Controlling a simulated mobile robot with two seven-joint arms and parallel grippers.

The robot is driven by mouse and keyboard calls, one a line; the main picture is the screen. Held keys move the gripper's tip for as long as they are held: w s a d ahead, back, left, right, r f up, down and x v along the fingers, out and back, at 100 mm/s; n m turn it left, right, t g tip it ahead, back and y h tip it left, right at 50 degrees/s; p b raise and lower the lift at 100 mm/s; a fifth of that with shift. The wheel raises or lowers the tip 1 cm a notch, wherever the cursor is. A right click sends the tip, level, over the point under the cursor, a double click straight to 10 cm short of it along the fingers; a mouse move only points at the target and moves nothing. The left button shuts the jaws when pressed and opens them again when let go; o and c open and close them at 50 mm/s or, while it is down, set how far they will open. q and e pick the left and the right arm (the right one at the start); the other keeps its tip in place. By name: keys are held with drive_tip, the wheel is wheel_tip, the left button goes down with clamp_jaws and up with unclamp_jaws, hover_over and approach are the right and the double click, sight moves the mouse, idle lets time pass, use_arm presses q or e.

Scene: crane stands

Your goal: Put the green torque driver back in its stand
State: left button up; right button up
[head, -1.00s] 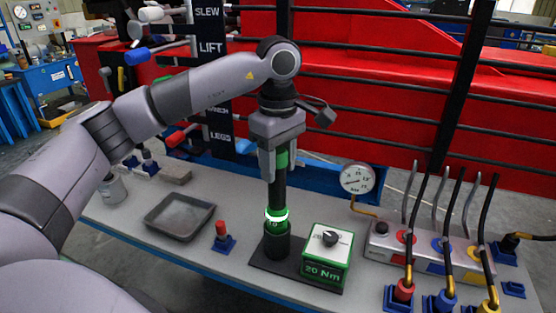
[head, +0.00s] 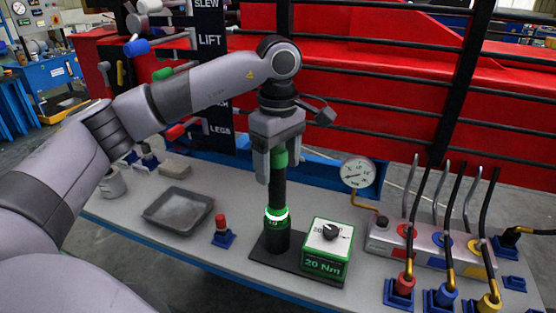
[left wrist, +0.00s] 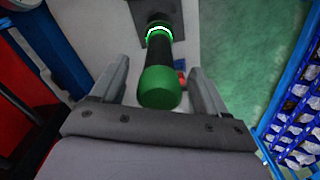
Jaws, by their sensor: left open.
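The green torque driver (head: 278,190) stands upright in its stand, with a black shaft, a green cap on top and a lit green ring low down. The stand (head: 270,257) is a black base plate beside the green 20 Nm box (head: 325,250). My left gripper (head: 277,165) is open above and around the driver's green top, fingers on either side and apart from it. In the left wrist view the driver's green cap (left wrist: 160,87) lies between the open fingers (left wrist: 160,90), with a gap on both sides. My right gripper is not in view.
A grey tray (head: 178,211) and a red-topped blue block (head: 222,232) sit to the left on the bench. A pressure gauge (head: 357,172) and a hose manifold (head: 430,245) stand to the right. A barred red machine (head: 380,80) rises behind.

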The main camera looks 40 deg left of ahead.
use_arm(q)
drive_tip(key=shift+r+p, duration=1.95)
drive_tip(key=shift+r, duration=0.65)
drive_tip(key=shift+f, duration=0.1)
